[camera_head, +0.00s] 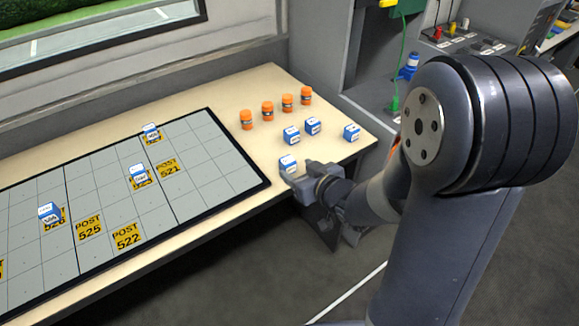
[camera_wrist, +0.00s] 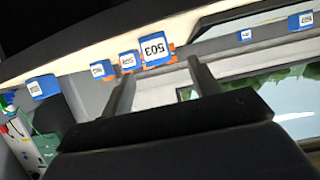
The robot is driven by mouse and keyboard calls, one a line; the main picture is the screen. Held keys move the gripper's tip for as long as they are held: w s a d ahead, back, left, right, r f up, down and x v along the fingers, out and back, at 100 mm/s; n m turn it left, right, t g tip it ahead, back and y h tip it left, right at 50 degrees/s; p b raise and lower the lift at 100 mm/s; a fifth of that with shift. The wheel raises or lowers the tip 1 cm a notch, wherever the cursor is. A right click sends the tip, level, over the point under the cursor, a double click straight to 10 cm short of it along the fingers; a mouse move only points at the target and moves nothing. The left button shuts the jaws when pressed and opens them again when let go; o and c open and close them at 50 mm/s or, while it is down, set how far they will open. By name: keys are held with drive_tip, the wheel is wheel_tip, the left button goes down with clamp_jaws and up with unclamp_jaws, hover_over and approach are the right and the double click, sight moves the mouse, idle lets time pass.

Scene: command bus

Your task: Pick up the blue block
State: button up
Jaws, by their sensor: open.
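Several blue blocks with white labelled faces are in view, and the task's one cannot be told apart. In the head view one block (camera_head: 288,163) stands near the table's front edge, right by the tip of my gripper (camera_head: 292,178). Three more stand behind it: one block (camera_head: 292,135), another block (camera_head: 313,126) and a right-hand block (camera_head: 352,132). In the wrist view, my gripper (camera_wrist: 162,71) is open and empty. A block marked 503 (camera_wrist: 154,49) appears just beyond the gap between the fingers, apart from them. Other blocks (camera_wrist: 43,86) are to its left.
Several orange canisters (camera_head: 267,111) stand at the table's back. A dark-framed grid board (camera_head: 200,145) on the left carries more blue blocks (camera_head: 138,177) and yellow POST squares (camera_head: 126,236). A wall and window (camera_head: 100,30) run behind. A grey console (camera_head: 380,98) stands beyond the table's right end.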

sight(284, 160)
drive_tip(key=shift+x, duration=4.3)
drive_tip(key=shift+d, duration=0.1)
drive_tip(key=shift+c, duration=0.5)
drive_tip(key=c, duration=1)
drive_tip(key=shift+o, duration=0.2)
drive_tip(key=shift+r, duration=0.1)
